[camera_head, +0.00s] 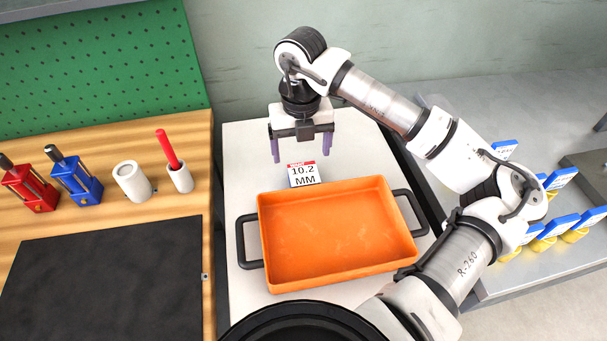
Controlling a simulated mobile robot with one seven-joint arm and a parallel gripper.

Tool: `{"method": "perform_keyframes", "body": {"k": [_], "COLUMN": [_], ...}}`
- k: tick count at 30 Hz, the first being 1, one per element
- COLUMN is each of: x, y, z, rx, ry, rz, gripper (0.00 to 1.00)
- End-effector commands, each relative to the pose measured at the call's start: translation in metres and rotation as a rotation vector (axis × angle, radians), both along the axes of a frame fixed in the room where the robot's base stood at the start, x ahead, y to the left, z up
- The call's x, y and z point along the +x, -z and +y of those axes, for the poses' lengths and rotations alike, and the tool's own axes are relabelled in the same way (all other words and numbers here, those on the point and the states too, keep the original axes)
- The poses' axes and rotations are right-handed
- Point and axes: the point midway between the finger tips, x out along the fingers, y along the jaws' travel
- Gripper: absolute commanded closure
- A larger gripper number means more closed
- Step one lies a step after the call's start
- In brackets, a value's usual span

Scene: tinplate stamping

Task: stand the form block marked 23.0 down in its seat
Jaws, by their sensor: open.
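My gripper (301,157) is open, pointing down with its two purple fingers apart over the back of the white table. No block shows between the fingers. Just below it in the picture is a white card with a red top edge reading "10.2 MM" (304,175), behind the orange tray (330,283). The tray looks empty. Several yellow pieces with blue-edged tags (562,222) stand on the grey table at the right. Their markings are too small to read, so I cannot tell which, if any, is 23.0. My arm hides part of that group. I cannot make out a seat.
The tray has black handles (248,243) at its sides. On the wooden bench at the left are a red fixture (30,190), a blue fixture (75,182), a white roll (131,181), a white cup (180,178) with a red stick, and a dark mat (105,280).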

Motion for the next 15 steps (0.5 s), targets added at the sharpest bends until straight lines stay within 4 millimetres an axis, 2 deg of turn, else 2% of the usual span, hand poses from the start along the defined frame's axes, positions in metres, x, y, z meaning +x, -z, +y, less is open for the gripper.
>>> {"method": "perform_keyframes", "body": {"k": [3,10,15], "x": [0.0,0.0,0.0], "y": [0.012,0.026,0.049], "z": [0.0,-0.002,-0.005], "rx": [0.002,0.002,0.003], "ry": [0.001,0.0,0.001], "rz": [0.0,0.002,0.002], "gripper": [0.16,0.16,0.16]}}
